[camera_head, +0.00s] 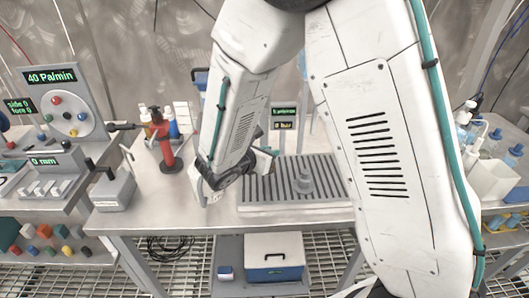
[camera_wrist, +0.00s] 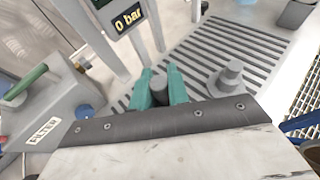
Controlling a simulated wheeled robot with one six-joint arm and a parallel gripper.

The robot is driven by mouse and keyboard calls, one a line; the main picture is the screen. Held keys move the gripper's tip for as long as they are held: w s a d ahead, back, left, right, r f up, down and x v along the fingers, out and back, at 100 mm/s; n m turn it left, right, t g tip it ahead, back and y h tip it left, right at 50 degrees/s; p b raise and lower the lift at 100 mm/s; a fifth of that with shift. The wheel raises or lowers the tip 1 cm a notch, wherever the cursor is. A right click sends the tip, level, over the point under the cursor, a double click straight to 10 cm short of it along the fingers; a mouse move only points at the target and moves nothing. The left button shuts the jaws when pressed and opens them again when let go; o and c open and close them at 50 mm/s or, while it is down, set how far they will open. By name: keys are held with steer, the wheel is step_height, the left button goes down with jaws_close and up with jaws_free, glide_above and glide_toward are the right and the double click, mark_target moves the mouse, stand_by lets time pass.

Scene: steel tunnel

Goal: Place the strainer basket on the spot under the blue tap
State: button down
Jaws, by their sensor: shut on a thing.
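My gripper (camera_wrist: 160,88) shows two teal fingers in the wrist view, closed around a small dark grey round piece (camera_wrist: 159,90). This piece looks like part of the strainer basket; its lower part is hidden by the fingers and wrist. In the head view my gripper (camera_head: 266,152) is over the left edge of a slotted grey drain grate (camera_head: 255,192), mostly hidden by my arm. A blue round part (camera_wrist: 85,112) beside the grey filter body (camera_wrist: 50,112) may be the blue tap, but I cannot tell. The spot under the tap cannot be made out.
A grey stepped knob-like piece (camera_wrist: 228,80) stands on the grate, right of my fingers; it also shows in the head view (camera_head: 304,181). A green handle (camera_wrist: 27,82) sits on the filter body. A pressure display (camera_wrist: 127,20) reads 0 bar.

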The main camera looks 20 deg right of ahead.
steer(key=shift+w+f, duration=0.1)
steer(key=shift+w, duration=0.5)
step_height(320, 180, down, 4)
steer(key=shift+d+r, duration=0.15)
steer(key=shift+r, duration=0.1)
steer(key=c, duration=1.3)
jaws_free()
steer(key=shift+f, duration=0.1)
steer(key=shift+c, duration=0.2)
